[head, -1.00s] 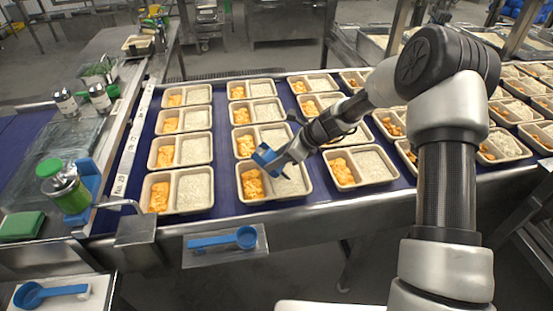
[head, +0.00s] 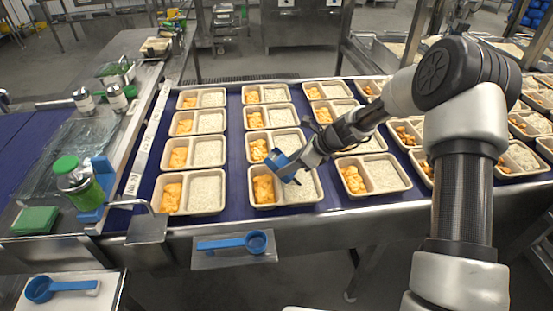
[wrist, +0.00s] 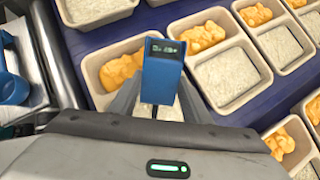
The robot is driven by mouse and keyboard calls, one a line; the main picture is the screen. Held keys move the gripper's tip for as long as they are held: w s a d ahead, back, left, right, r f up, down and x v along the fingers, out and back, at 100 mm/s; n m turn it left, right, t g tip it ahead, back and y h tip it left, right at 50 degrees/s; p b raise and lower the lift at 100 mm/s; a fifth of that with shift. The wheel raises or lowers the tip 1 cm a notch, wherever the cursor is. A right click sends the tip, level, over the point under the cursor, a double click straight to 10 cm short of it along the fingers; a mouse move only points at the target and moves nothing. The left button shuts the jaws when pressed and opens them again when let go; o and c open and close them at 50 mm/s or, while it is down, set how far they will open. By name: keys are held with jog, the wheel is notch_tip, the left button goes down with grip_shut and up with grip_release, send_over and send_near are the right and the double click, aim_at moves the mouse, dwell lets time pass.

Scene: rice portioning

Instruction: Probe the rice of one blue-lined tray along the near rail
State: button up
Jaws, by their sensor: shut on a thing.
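My gripper (wrist: 153,105) is shut on a blue probe thermometer (wrist: 160,72) with a small dark display. In the head view the thermometer (head: 284,166) hangs over the nearest tray (head: 265,206) of the middle column, by the near rail (head: 330,214). This beige tray has orange food (head: 264,189) on the left and white rice (head: 301,190) on the right. The thermometer and gripper are over its rice side. A thin dark stem shows below the thermometer in the wrist view. Its tip is hidden, so contact with the rice cannot be told. I see no blue lining in the tray.
Similar trays stand in columns on the blue belt, including a left near tray (head: 206,192) and a right near tray (head: 386,176). A blue scoop (head: 235,242) lies on a holder before the rail. A green-lidded bottle (head: 78,184) stands at left.

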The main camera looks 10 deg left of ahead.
jog(key=shift+r, duration=0.1)
dwell(0.5)
notch_tip(320, 180, up, 7)
jog(key=p, duration=0.5)
jog(key=shift+r+p, duration=0.1)
jog(key=shift+p, duration=0.25)
jog(key=shift+r, duration=0.8)
